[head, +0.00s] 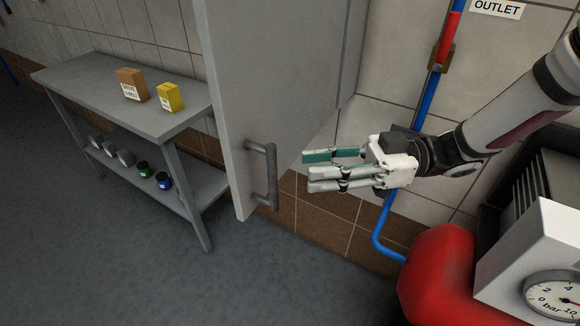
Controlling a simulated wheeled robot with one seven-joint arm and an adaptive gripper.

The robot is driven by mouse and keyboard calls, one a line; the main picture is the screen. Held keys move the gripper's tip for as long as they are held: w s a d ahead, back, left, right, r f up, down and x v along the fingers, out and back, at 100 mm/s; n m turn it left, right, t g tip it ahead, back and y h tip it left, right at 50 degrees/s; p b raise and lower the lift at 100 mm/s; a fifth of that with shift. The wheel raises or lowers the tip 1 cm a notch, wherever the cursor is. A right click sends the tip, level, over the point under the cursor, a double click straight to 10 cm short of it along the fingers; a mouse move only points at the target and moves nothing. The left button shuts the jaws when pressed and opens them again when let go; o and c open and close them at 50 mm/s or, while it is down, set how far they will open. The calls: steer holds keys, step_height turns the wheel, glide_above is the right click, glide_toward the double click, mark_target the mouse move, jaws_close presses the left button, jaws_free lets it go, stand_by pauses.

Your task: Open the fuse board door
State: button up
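The grey fuse board door (270,80) is a tall flat panel in the upper middle of the head view. Its lower edge runs from the near lower left corner back toward the wall. A grey bar handle (271,180) stands upright near the door's lower left edge. I cannot tell whether the door is ajar. My gripper (308,168) is to the right of the handle, fingers pointing left, with a clear gap in the picture between fingertips and handle. Its fingers are apart, with nothing between them. The inside of the fuse board is hidden.
A grey table (85,85) at the left holds a brown box (131,86) and a yellow box (170,97); small cans stand on its lower shelf. A blue pipe (381,232) runs down the tiled wall. A red tank (435,275) with a gauge (553,296) fills the lower right.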

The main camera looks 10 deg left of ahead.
steer(key=shift+v, duration=2.1)
